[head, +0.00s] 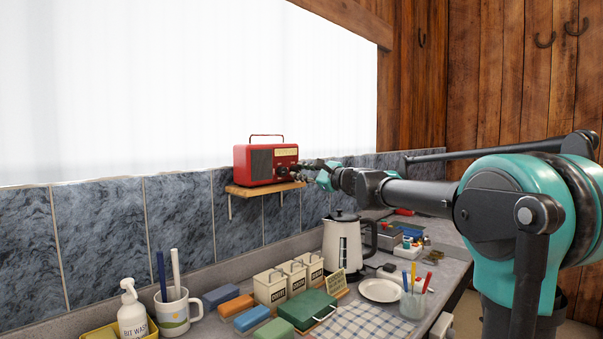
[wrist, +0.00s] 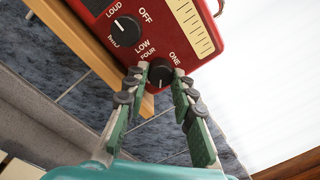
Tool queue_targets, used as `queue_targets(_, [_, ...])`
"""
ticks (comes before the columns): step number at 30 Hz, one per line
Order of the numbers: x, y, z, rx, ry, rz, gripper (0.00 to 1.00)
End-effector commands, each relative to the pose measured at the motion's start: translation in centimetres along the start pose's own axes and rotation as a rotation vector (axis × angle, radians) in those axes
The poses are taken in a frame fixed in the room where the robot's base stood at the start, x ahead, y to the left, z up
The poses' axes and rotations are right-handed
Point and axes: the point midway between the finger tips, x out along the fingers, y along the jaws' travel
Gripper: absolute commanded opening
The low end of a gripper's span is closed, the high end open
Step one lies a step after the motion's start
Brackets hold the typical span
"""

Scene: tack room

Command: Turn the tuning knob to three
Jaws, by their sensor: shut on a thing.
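A red radio (head: 262,164) with a dark speaker grille and a carry handle stands on a small wooden shelf under the window. In the wrist view its red front (wrist: 185,50) appears tilted. The black tuning knob (wrist: 160,75) sits near the words FOUR and ONE; other markings around it are hidden by the fingers. A light mark shows on its lower side in that view. My gripper (wrist: 161,71) is shut on this knob, a fingertip on each side. In the head view my gripper (head: 299,170) reaches the radio's front from the right.
A second black knob (wrist: 126,31), by LOUD, OFF and LOW, is close to the left finger. The shelf edge (head: 265,188) lies just below the radio. A kettle (head: 342,245), canisters (head: 270,290) and a mug (head: 176,311) stand on the counter below.

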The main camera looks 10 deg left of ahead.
Motion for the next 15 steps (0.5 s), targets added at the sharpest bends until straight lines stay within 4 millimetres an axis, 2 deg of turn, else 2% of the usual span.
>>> queue_targets(15, [-0.05, 0.11, 0.01, 0.484, 0.028, -0.004, 0.00])
